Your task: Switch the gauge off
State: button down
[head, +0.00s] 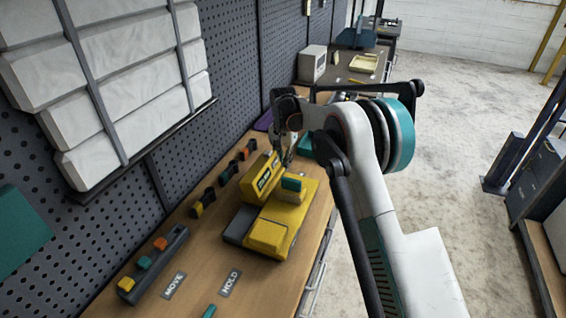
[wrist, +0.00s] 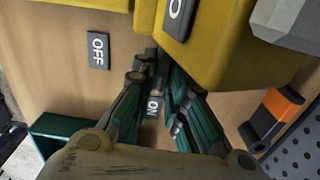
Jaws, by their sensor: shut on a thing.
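The gauge (head: 270,236) is a yellow device on the wooden bench, with an upright yellow block and a teal-topped part (head: 291,184). Its yellow body (wrist: 222,45) fills the upper middle of the wrist view. In the head view my gripper (head: 287,158) is at the far side of the yellow block.
A row of dark clips with coloured ends (head: 222,178) runs along the pegboard. A controller with coloured buttons (head: 153,262) and MOVE and HOLD labels is at the near end. An orange-and-black piece (wrist: 270,118) and a teal box (wrist: 62,132) flank my gripper.

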jog(key=m, duration=0.4)
jog(key=shift+s+d+m+p, duration=0.1)
jog(key=shift+m+p, duration=0.2)
jog(key=shift+p, duration=0.05)
jog(key=m, duration=0.4)
jog(key=shift+s+d+m, duration=0.1)
jog(key=shift+m, duration=0.2)
jog(key=m, duration=0.4)
jog(key=shift+s+p, duration=0.15)
jog(key=shift+p, duration=0.2)
jog(key=shift+s+m, duration=0.1)
jog(key=shift+m, duration=1.9)
jog(key=c, duration=1.6)
grip_release()
jog(key=shift+r, duration=0.1)
